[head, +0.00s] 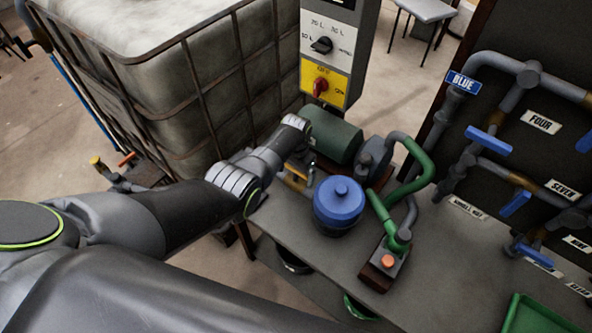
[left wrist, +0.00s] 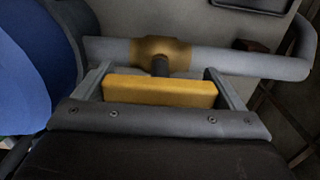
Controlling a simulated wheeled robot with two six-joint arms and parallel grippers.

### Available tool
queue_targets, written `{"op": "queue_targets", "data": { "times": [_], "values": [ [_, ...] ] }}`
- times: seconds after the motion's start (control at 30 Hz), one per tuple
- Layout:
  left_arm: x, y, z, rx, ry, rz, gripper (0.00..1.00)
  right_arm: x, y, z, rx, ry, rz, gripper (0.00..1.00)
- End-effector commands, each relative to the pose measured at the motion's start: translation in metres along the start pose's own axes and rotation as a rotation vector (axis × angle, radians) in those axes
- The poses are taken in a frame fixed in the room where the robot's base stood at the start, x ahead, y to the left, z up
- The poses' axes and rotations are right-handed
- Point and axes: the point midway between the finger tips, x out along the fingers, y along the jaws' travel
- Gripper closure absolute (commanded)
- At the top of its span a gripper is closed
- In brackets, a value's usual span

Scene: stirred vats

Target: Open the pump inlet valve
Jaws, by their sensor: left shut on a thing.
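In the left wrist view, a yellow bar handle (left wrist: 160,92) sits on a short dark stem above a brass valve body (left wrist: 165,50) in a grey pipe (left wrist: 235,62). The handle looks roughly parallel to the pipe in this view. My left gripper (left wrist: 161,88) is shut on the handle, one finger at each end. In the head view my left gripper (head: 305,172) reaches down behind the blue lidded pot, beside the green motor (head: 332,134) and grey pump (head: 374,160). The handle is mostly hidden there. My right gripper is out of view.
The blue pot (head: 339,207) stands close to the left gripper on the grey bench (head: 330,262). A control box (head: 330,55) rises behind. Green hoses (head: 418,165) and a panel of blue-handled valves (head: 488,140) are at right. A caged tank (head: 165,80) stands at left.

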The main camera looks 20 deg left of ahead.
Motion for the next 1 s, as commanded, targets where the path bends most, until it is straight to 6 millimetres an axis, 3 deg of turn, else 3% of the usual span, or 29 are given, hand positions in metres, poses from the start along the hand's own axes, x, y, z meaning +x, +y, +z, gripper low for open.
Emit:
{"op": "queue_targets", "data": {
  "times": [0.47,0.5,0.53,0.83,1.0],
  "values": [
    [-0.001,-0.001,-0.001,-0.016,0.002,-0.003,0.32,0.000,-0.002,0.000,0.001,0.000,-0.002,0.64],
    [-0.001,-0.001,-0.001,-0.016,0.002,-0.003,0.04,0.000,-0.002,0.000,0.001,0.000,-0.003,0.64],
    [-0.001,-0.001,-0.001,-0.016,0.002,-0.003,0.00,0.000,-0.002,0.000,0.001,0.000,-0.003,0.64],
    [-0.003,0.000,0.000,-0.013,0.001,-0.001,0.00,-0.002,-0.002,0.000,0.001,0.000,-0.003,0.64],
    [-0.020,0.000,-0.001,-0.012,0.004,-0.002,0.00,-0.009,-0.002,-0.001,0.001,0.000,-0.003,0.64]
  ]
}}
